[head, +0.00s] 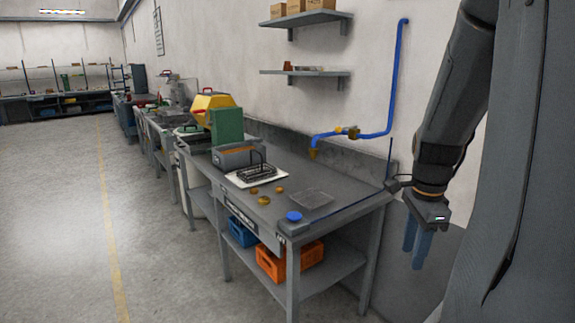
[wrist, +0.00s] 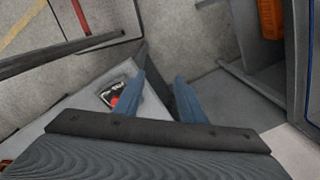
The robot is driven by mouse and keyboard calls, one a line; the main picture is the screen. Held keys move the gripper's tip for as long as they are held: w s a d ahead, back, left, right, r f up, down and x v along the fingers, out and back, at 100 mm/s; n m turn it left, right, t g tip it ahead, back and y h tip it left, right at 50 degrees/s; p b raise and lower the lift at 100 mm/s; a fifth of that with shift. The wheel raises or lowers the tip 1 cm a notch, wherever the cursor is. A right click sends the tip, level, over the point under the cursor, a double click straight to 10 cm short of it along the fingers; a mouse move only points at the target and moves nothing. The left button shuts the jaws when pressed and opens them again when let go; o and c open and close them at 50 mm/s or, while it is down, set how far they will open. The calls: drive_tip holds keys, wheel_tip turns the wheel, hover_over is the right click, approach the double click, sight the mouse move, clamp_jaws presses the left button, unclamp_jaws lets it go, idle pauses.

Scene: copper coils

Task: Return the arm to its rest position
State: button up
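My gripper (head: 413,247) hangs at the right of the head view, beyond the right end of the workbench, with its blue fingers pointing down. In the wrist view, my gripper (wrist: 162,97) shows two blue fingers with a gap between them and nothing held. Grey floor and part of a pale surface show beyond the fingers. My dark arm comes down from the top right of the head view. Copper-coloured coils (head: 264,200) lie on the workbench (head: 338,180), well to the left of my gripper.
A blue round button (head: 294,216) sits at the bench's near corner. A wire rack (head: 257,172) stands on a white mat. A blue pipe (head: 395,80) runs down the wall. Orange (head: 290,262) and blue (head: 243,232) crates stand on the lower shelf. The floor at left is clear.

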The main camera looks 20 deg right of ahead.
drive_tip(key=a+f+n, duration=0.2)
drive_tip(key=a+n, duration=0.9)
drive_tip(key=a, duration=0.2)
drive_tip(key=a+f+n+t, duration=0.1)
drive_tip(key=a+f+n, duration=0.2)
drive_tip(key=a+n, duration=0.8)
drive_tip(key=a, duration=0.2)
drive_tip(key=shift+a, duration=0.3)
